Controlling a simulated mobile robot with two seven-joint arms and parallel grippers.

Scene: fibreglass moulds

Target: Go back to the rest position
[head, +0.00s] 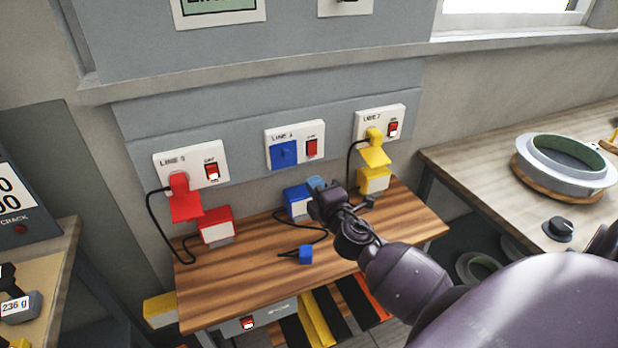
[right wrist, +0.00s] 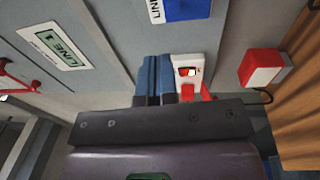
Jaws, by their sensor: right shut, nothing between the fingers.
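My right gripper (head: 318,185) is above the wooden table (head: 372,225), in front of the blue block there. In the right wrist view its two blue fingers (right wrist: 156,62) are together with nothing between them. A white socket with a red switch (right wrist: 188,72) lies beyond the fingers, with a red plug partly hidden behind the gripper. My left gripper is in neither view.
On the wall, a red plug (head: 186,205) and a yellow plug (head: 374,148) sit in the outer sockets; the middle socket has a blue face (head: 283,154). Red (head: 216,226), blue (head: 297,200) and yellow (head: 373,181) blocks stand behind a small blue plug (head: 306,254) on the table.

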